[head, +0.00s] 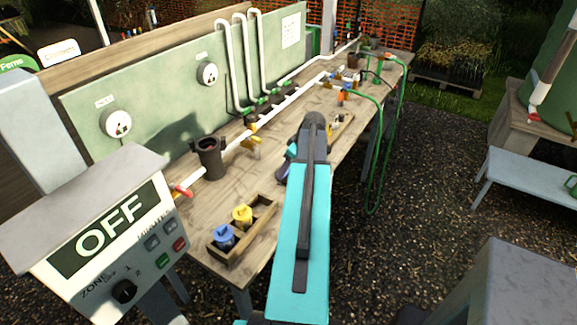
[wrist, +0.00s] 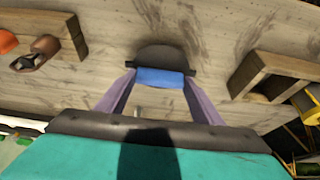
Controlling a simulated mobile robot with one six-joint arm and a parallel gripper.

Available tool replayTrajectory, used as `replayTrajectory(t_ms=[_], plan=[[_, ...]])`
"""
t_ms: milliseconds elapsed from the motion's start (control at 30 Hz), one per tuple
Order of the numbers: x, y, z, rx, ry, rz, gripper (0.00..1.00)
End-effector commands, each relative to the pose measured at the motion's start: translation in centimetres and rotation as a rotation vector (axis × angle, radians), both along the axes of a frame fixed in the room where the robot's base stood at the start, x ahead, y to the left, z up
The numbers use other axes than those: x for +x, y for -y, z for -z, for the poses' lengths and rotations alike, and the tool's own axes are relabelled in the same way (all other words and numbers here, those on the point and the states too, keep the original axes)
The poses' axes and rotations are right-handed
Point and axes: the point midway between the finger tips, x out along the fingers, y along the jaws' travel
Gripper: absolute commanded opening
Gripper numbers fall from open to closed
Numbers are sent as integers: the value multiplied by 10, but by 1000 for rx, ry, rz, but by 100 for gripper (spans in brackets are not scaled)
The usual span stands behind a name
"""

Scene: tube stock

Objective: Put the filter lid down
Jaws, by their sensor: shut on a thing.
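My gripper (wrist: 160,82) has its two purple fingers closed on the filter lid (wrist: 160,54), a dark rounded piece, with a blue part between the fingertips. The lid is over the wooden bench top; whether it touches the wood I cannot tell. In the head view my gripper (head: 284,170) is mostly hidden behind my teal arm, and the lid cannot be made out there. The dark filter housing (head: 210,160) stands upright on the bench to the left of my gripper, with its top apparently open.
A wooden tray (head: 262,228) with a blue and a yellow part lies at the bench's near end; it shows at right in the wrist view (wrist: 262,72). Another tray (wrist: 77,38) holds orange and brown pieces at left. White pipe (head: 285,105) runs along the bench. Bare wood surrounds the lid.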

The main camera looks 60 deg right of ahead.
Motion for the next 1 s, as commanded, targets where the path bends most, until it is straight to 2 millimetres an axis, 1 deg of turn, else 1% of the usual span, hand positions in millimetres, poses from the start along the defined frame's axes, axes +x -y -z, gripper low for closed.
replayTrajectory(t_ms=[367, 400, 467, 500, 800, 1000], plan=[[0, 0, 4, 0, 0, 1, 36], [0, 0, 3, 0, 0, 1, 65], [-1, 0, 3, 0, 0, 1, 76], [-1, 0, 3, 0, 0, 1, 79], [-1, 0, 2, 0, 0, 1, 79], [-2, 1, -2, -1, 0, 1, 79]])
